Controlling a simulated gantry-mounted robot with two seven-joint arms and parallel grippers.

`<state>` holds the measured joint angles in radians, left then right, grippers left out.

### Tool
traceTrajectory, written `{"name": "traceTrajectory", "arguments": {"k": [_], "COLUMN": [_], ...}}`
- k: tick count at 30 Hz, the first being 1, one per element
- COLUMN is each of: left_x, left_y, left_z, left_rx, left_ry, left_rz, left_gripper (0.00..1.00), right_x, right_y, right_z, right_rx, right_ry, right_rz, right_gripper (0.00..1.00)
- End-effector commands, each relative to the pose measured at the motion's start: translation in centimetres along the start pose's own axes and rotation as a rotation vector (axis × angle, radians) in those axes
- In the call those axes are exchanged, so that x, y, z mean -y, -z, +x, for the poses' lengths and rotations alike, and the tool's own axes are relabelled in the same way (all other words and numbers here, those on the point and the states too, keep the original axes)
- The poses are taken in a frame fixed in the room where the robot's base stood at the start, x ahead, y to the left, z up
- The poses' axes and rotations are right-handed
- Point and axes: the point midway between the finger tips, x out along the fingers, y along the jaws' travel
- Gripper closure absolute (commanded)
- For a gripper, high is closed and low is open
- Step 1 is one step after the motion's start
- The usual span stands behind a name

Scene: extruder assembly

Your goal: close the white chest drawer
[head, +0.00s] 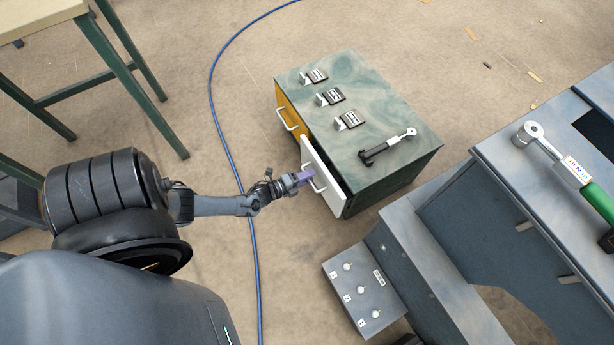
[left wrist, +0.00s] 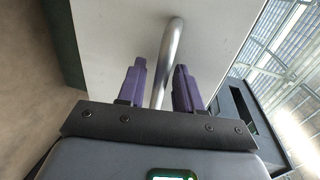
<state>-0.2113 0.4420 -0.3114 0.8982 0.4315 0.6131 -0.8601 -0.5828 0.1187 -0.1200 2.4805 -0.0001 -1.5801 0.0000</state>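The white drawer (head: 332,196) is the front-side drawer of the green-topped chest (head: 375,95). It stands partly pulled out, with a dark gap behind its front. My left gripper (head: 306,176) is at the drawer's handle (head: 316,184). In the left wrist view the two purple fingers (left wrist: 160,75) stand on either side of the metal handle (left wrist: 169,58), with gaps between them and the bar. The white drawer front (left wrist: 110,35) fills the middle of that view. My right gripper is not in view.
A yellow drawer (head: 291,118) beside the white one looks shut. A ratchet tool (head: 388,147) and several labelled switches (head: 330,96) are on the chest top. A grey button box (head: 362,288) and workbench (head: 500,200) stand to the right. A blue cable (head: 226,150) crosses the floor.

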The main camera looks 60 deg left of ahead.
Motion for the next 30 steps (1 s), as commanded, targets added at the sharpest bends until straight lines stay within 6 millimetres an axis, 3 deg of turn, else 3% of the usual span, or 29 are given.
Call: {"name": "traceTrajectory", "arguments": {"k": [8, 15, 25, 30], "left_x": [0.0, 0.0, 0.0, -0.1], "left_y": [0.0, 0.0, -0.1, -1.1], "left_z": [0.1, 0.1, 0.1, 0.3], "left_rx": [0.0, 0.0, 0.002, 0.025], "left_ry": [-0.001, -0.001, -0.002, -0.003], "left_rz": [0.0, 0.0, -0.001, -0.004], "left_gripper": [0.65, 1.0, 1.0, 1.0], "right_x": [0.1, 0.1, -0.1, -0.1], "right_y": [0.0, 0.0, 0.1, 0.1], "right_z": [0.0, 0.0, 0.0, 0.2], "right_rx": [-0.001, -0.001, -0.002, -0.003], "right_ry": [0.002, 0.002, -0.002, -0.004], "right_rz": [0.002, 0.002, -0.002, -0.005], "right_gripper": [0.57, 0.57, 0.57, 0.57]}}
